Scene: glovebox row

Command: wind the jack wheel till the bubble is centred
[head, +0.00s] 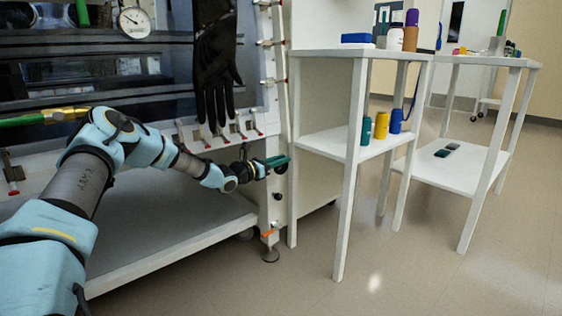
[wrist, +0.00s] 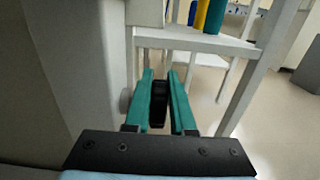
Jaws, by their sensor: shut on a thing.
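My gripper (head: 279,161), with teal fingers, is at the right corner post of the glovebox stand in the head view. In the wrist view my gripper (wrist: 160,78) is shut on a small black handle (wrist: 158,103), which shows between the fingers. I cannot make out whether this is part of the jack wheel; the wheel's rim does not show clearly. A black round knob (head: 277,196) sits on the post just below my gripper. I cannot make out a level or its bubble in either view.
A white shelf stand (head: 328,144) with bottles is close to the right of my gripper; a second white stand (head: 460,168) is beyond it. An orange piece (head: 268,233) is low on the post, above a levelling foot (head: 270,255). The floor at right front is clear.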

